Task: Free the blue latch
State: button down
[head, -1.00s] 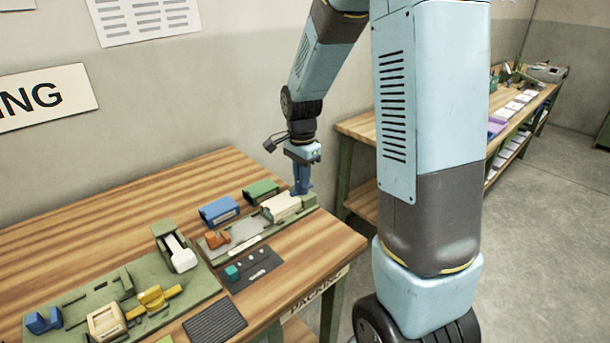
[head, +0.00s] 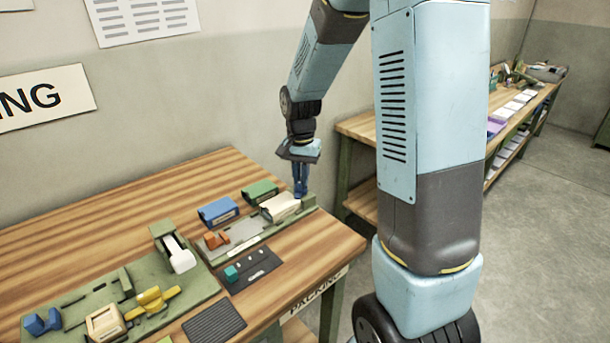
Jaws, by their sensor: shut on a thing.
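My gripper (head: 301,188) points down at the right end of the narrow green fixture (head: 262,238) on the wooden table. It is shut on a small dark blue piece, which I take to be the blue latch (head: 300,187); fingers and latch blend together at this size. The latch is by the fixture's raised green end (head: 308,201), right of a white block (head: 280,207). Whether the latch is still seated cannot be told. An orange piece (head: 216,240) sits at the fixture's left end. Another blue piece (head: 42,321) is on the large green board at lower left.
A blue box (head: 218,211) and a green box (head: 260,191) stand behind the fixture. A dark plate (head: 255,269) with a teal piece lies in front. The large green board (head: 75,297) carries yellow, cream and white parts. Bare wood lies behind the board.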

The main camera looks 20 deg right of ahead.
aim_at(300, 179)
jog(key=n, duration=0.5)
jog(key=shift+w+a+n, duration=0.1)
jog(key=shift+a+n, duration=0.2)
jog(key=shift+n, duration=0.1)
jog(key=n, duration=0.5)
jog(key=shift+d+n, duration=0.1)
jog(key=shift+n, duration=0.2)
jog(key=shift+d, duration=0.1)
jog(key=c, duration=1.2)
grip_release()
jog(key=shift+o, duration=0.2)
notch_tip(300, 179, up, 14)
jog(key=shift+f, duration=0.15)
